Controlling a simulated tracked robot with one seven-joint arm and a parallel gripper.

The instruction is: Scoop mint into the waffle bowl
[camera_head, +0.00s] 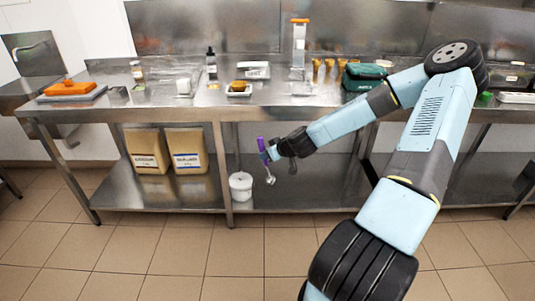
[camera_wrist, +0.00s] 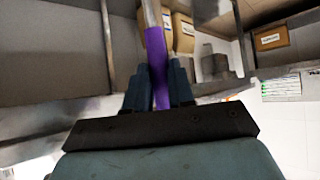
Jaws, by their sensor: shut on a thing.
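My gripper (camera_head: 272,156) is shut on the purple handle of a scoop (camera_head: 262,150) in front of the steel counter, below the level of its top. The scoop's metal head (camera_head: 270,180) hangs low, near a white tub on the lower shelf. In the wrist view the purple handle (camera_wrist: 156,60) stands between the two dark fingers (camera_wrist: 160,85). I cannot make out a mint container or a waffle bowl for certain. Small tan cone-like pieces (camera_head: 328,66) stand toward the back of the counter, too small to identify.
The steel counter (camera_head: 140,102) holds an orange block (camera_head: 67,88) on a tray, a dark bottle (camera_head: 211,62), a tall orange-topped dispenser (camera_head: 299,45) and a green bag (camera_head: 364,77). Brown sacks (camera_head: 148,150) and the white tub (camera_head: 241,186) are on the lower shelf. The tiled floor in front is clear.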

